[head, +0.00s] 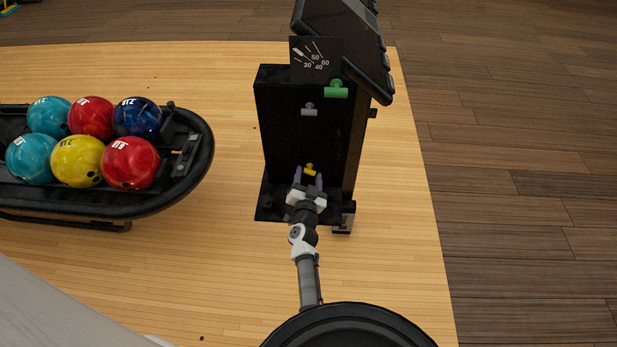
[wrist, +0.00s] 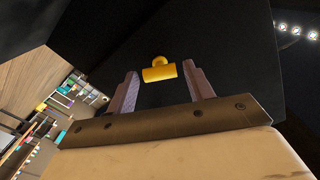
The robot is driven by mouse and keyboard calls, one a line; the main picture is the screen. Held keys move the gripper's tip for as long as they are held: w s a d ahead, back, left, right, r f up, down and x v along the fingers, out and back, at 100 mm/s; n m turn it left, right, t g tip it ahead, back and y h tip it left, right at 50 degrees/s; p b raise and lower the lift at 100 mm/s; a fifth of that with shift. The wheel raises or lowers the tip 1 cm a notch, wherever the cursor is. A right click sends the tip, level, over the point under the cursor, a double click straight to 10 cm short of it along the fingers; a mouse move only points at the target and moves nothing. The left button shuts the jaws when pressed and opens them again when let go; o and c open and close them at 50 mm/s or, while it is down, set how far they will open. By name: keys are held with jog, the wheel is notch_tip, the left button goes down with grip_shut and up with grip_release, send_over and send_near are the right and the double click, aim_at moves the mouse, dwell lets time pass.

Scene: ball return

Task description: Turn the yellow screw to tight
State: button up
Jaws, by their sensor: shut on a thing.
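The yellow screw (head: 309,169) has a T-shaped handle and sits low on the front of the black upright panel (head: 285,130). In the wrist view the yellow screw (wrist: 159,72) lies between the two purple-grey fingers, its crossbar tilted slightly. The exact contact is hard to make out.
A grey screw (head: 309,109) and a green screw (head: 336,89) sit higher on the panel. A dial plate (head: 316,60) with numbers stands on top. A ball rack (head: 190,185) with several bowling balls is at the left. The wooden floor between is clear.

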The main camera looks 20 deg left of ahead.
jog(key=shift+m+b, duration=2.5)
jog(key=shift+m, duration=12.9)
jog(key=o, duration=1)
jog(key=shift+c, duration=0.2)
jog(key=shift+s, duration=0.1)
